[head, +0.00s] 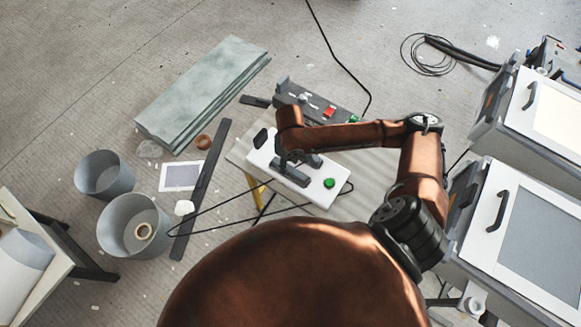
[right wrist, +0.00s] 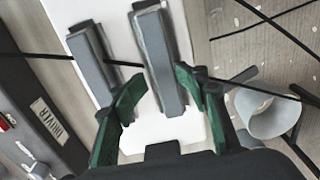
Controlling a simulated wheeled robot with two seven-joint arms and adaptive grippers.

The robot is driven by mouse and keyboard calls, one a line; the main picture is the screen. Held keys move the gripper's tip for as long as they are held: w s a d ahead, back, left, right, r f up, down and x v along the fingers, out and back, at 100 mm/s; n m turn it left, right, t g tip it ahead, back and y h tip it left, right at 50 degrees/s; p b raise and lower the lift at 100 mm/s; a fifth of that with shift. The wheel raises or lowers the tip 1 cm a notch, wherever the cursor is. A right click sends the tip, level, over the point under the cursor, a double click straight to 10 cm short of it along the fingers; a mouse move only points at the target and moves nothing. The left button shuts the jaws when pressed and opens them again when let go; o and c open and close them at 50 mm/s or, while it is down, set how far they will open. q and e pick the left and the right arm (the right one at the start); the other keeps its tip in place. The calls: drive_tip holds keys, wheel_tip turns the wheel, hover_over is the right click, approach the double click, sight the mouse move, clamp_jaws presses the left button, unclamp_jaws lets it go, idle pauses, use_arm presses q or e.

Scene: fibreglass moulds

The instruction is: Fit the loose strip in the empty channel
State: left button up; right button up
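My right gripper (head: 292,160) is over a white box (head: 316,192) with a green button. In the right wrist view, its two green fingers (right wrist: 157,92) are spread apart. Two raised grey bars (right wrist: 165,60) stand side by side on the white surface (right wrist: 150,135), with a gap between them. The fingers sit near their lower ends, one to each side of the right bar, with nothing clearly gripped. I cannot tell which piece is the loose strip or which gap is the empty channel. My left gripper is out of view.
A dark box with a red switch (head: 328,112) stands behind the white box. Black cables (head: 215,208) cross nearby. Two grey buckets (head: 105,175), a long dark bar (head: 201,190) and stacked slabs (head: 200,95) lie left. White-fronted cabinets (head: 535,225) stand right.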

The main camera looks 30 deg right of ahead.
sight(290, 167)
wheel_tip(290, 167, up, 9)
drive_tip(key=p, duration=0.2)
drive_tip(key=shift+r, duration=0.15)
idle(0.4)
